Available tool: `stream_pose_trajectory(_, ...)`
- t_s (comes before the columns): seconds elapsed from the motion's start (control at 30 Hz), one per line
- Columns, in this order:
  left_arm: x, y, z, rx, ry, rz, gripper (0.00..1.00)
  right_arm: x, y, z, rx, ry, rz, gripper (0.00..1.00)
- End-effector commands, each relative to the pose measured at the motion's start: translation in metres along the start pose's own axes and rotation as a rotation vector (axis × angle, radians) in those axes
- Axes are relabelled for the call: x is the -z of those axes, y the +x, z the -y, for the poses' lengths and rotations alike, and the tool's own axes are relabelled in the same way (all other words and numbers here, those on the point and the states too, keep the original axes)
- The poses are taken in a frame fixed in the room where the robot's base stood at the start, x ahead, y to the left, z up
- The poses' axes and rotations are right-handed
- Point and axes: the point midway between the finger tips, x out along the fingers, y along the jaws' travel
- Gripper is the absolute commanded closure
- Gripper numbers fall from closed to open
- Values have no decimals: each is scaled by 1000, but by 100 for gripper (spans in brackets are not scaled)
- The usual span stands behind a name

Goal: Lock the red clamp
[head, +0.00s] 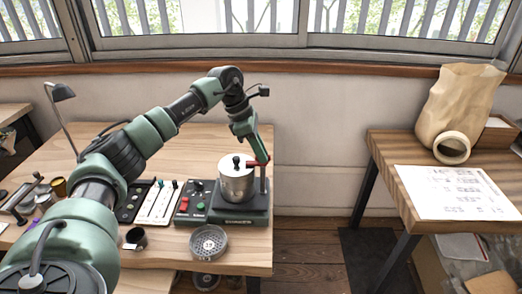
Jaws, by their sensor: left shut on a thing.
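A small roaster machine with a dark base (236,216) stands near the right end of the wooden table. A shiny metal drum (236,182) with a black knob on its lid sits on it. A red clamp (252,164) shows at the drum's upper right, against an upright post. My left gripper (262,158) reaches down from above at the drum's right side and is shut on the red clamp. The fingers partly hide the clamp, so its exact position is hard to tell. My right gripper is out of view.
A round perforated tray (208,242) lies in front of the machine. A white panel with sliders (158,203) is on its left. A desk lamp (62,92) stands at the back left. A second table (412,186) on the right holds a paper sheet, a paper bag and a tape roll.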

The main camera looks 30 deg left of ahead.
Motion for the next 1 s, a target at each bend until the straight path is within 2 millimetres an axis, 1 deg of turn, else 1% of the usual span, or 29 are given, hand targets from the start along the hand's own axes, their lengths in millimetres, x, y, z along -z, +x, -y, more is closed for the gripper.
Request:
stream_pose_trajectory(0.47, -1, -2, -1, 1, 16, 2, 100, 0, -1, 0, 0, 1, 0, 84)
stream_pose_trajectory(0.5, -1, -2, -1, 1, 16, 2, 82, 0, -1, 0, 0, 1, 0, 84)
stream_pose_trajectory(0.57, -1, -2, -1, 1, 15, 2, 65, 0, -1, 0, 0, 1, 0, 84)
stream_pose_trajectory(0.87, 0, -1, 0, 3, 14, 0, 65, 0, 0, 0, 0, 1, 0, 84)
stream_pose_trajectory(0.93, 0, -4, -1, 2, 14, 1, 65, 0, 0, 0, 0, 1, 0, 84)
stream_pose_trajectory(1.0, 0, -11, -1, 1, 14, 1, 65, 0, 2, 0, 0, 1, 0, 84)
